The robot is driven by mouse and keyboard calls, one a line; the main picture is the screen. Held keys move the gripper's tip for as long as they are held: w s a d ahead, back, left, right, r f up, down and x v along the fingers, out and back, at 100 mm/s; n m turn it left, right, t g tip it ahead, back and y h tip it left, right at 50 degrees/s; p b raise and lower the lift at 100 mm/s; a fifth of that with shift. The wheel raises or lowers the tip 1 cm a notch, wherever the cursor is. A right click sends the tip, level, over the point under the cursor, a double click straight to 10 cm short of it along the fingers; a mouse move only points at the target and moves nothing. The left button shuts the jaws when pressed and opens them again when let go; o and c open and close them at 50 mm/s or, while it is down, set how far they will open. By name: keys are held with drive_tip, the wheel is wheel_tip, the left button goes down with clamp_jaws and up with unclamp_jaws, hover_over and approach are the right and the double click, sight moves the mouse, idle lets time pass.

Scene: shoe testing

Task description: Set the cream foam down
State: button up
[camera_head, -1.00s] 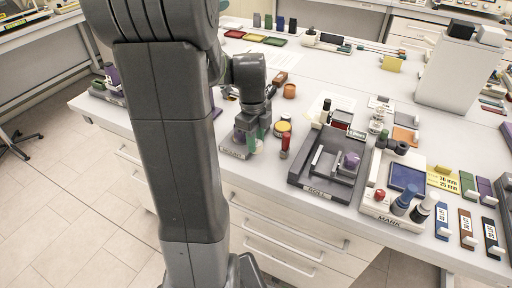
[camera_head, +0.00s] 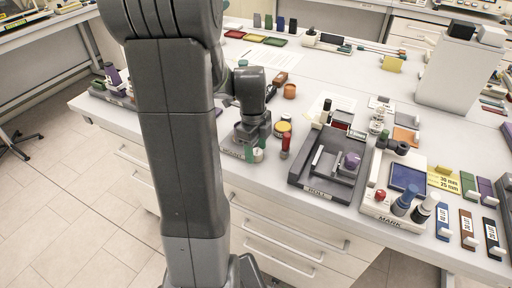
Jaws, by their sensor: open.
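My gripper (camera_head: 252,138) is low over the grey labelled stand at the table's front edge, left of the ROLL tray. Its jaws are open, but the fingers are small and partly hidden against the stand (camera_head: 236,154). A small pale, cream-looking piece (camera_head: 258,155) shows at the gripper's lower right, beside a green part. I cannot tell for sure whether it is the cream foam, or whether it touches a finger. The rest of the stand is hidden by my gripper and arm.
A yellow-topped round pot (camera_head: 283,127) and a red-topped bottle (camera_head: 285,146) stand close to the right of my gripper. The dark ROLL tray (camera_head: 326,187) and white MARK station (camera_head: 392,217) are further right.

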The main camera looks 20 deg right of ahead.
wheel_tip(320, 180, up, 12)
drive_tip(key=shift+w+a+r, duration=0.15)
drive_tip(key=shift+w+a, duration=0.1)
drive_tip(key=shift+w, duration=0.05)
